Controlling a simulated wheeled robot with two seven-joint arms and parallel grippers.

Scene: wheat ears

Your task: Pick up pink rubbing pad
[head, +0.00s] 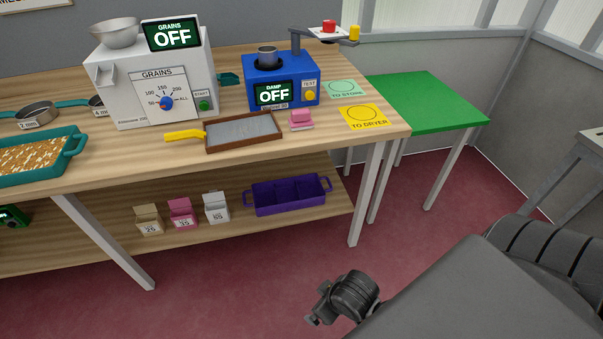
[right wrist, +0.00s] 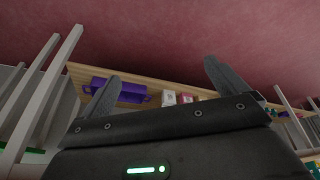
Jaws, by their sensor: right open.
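The pink rubbing pad (head: 301,118) is a small pink block on a paler base. In the head view it sits on the wooden table, right of the brown-framed grey board (head: 243,133) and in front of the blue damp meter (head: 281,84). My right gripper (right wrist: 162,80) is open and empty in the right wrist view, its two dark fingers spread apart. In the head view a dark part of my right arm hangs over the red floor at the lower middle, well away from the pad. My left gripper is not in view.
A yellow TO DRYER card (head: 362,117) and a green TO STORE card (head: 347,90) lie right of the pad. The white grain counter (head: 156,85) stands behind the board. A purple crate (head: 288,196) is on the lower shelf. A green table (head: 425,98) stands at right.

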